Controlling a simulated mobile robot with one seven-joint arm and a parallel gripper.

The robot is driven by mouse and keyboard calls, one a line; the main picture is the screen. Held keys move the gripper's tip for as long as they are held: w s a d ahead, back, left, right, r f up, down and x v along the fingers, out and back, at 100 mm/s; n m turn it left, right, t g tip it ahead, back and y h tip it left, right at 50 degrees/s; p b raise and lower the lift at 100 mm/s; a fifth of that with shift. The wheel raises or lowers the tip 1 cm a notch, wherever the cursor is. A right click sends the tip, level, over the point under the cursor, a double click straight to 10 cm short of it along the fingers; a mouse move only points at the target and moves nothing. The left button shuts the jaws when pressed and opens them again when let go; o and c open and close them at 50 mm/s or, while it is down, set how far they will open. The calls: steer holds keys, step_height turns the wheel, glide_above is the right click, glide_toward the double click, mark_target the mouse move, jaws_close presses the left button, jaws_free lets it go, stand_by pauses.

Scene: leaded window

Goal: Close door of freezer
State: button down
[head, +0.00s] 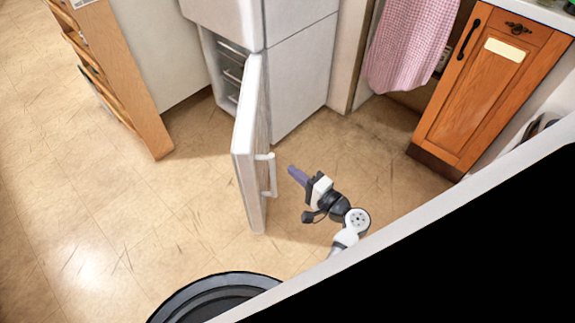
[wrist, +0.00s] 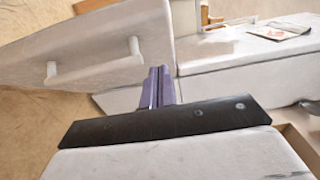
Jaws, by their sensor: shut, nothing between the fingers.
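The white freezer door (head: 247,150) stands wide open, swung out from the lower part of the white fridge-freezer (head: 298,80). Its white bar handle (head: 268,175) faces right, toward my gripper. Shelves or drawers (head: 232,70) show inside the freezer. My gripper (head: 292,170) is shut and empty, just right of the handle in the head view, with its purple fingers pointing to the door. In the wrist view the shut fingers (wrist: 159,85) are right of the door (wrist: 85,50) and its handle (wrist: 95,68). I see no clear contact with either.
A wooden shelf unit (head: 125,90) stands to the left. A wooden cabinet (head: 485,85) is at the right, beside a hanging checked towel (head: 408,45). The floor (head: 150,220) left of the door is clear.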

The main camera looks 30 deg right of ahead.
steer(key=w+a+p, duration=0.1)
steer(key=w+a, duration=0.5)
steer(key=w, duration=0.3)
steer(key=shift+w, duration=0.15)
